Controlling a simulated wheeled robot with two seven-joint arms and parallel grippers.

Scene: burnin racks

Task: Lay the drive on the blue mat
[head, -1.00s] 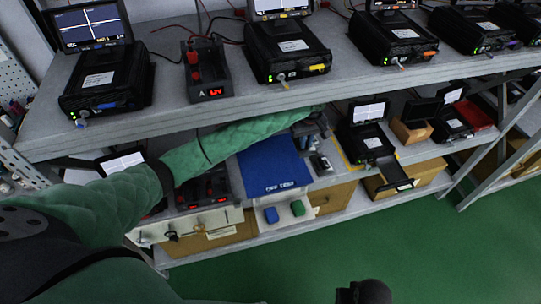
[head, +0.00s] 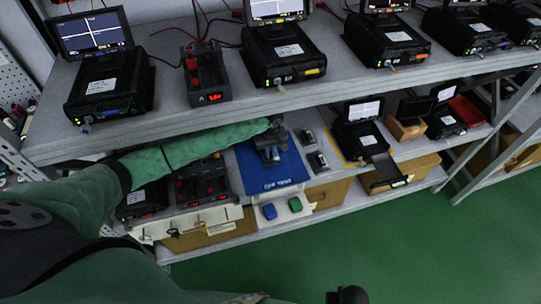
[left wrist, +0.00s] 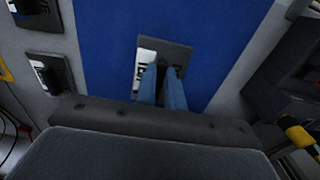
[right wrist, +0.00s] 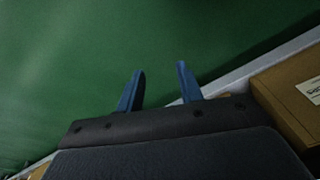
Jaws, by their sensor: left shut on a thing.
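The blue mat (head: 254,176) lies on the lower shelf; it fills the middle of the left wrist view (left wrist: 105,70). My left gripper (head: 270,152) is over the mat. In the left wrist view its blue fingertips (left wrist: 165,82) are shut on a dark drive with a white label (left wrist: 147,62). The drive is over the mat, its label partly hidden by the fingers. I cannot tell whether it touches the mat. My right gripper (right wrist: 160,85) is open and empty above the green floor, away from the shelf's contents.
Two small drives (head: 318,161) lie on the shelf right of the mat. A black tester with an open tray (head: 385,170) stands further right. The upper shelf (head: 165,122) overhangs my left arm.

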